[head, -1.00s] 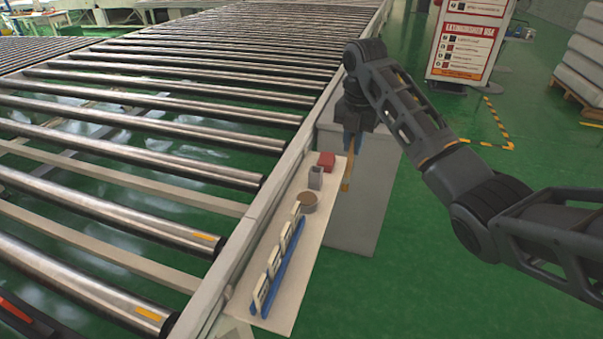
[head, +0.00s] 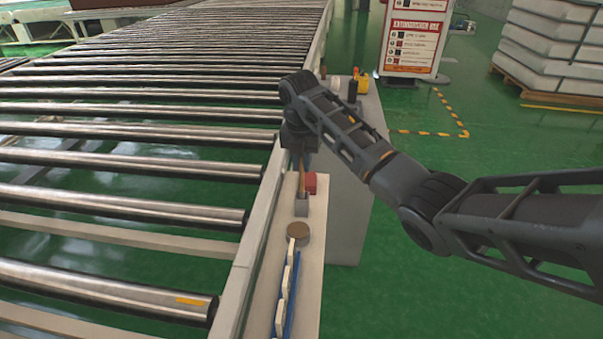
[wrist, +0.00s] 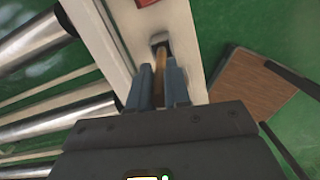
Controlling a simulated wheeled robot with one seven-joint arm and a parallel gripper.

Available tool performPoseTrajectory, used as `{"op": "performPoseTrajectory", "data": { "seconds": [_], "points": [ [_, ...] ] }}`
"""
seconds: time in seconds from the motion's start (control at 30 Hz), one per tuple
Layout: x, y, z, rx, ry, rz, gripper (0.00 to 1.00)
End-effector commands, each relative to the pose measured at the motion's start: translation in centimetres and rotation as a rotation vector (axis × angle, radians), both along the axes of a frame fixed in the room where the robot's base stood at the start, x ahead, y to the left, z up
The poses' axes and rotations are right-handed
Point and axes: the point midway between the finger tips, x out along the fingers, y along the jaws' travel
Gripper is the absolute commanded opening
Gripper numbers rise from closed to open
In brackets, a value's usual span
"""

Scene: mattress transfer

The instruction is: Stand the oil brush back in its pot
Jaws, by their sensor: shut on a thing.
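My gripper (head: 301,160) points down over the narrow shelf beside the roller conveyor. It is shut on the oil brush, whose wooden handle (head: 302,178) shows below the fingers. In the wrist view the brush (wrist: 160,64) runs between the two blue fingers toward the pot (wrist: 159,38). The pot is a small grey square cup (head: 301,207) standing on the shelf. The brush's lower end meets the pot's opening in both views. I cannot tell how deep it sits, and the bristles are hidden.
A red block (head: 311,181) stands just behind the pot on the pale shelf (head: 309,262). A round brown-topped container (head: 298,230) stands in front, then white pieces in a blue rack (head: 291,300). The conveyor rollers (head: 120,212) lie left; green floor is open on the right.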

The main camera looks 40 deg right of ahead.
Motion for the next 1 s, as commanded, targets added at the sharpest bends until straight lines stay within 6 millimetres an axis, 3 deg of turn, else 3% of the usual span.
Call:
{"op": "performPoseTrajectory", "data": {
  "seconds": [0.27,0.6,0.63,0.9,1.0],
  "points": [
    [-0.1,0.1,-3.4,0.001,0.004,0.001,0.0],
    [-0.1,0.0,-3.8,0.0,0.001,0.0,0.0],
    [-0.1,0.0,-3.8,0.0,0.001,0.0,0.18],
    [-0.1,0.0,-3.7,0.0,0.001,0.0,0.43],
    [-0.1,0.0,-3.7,0.0,0.001,0.0,0.43]
  ]
}}
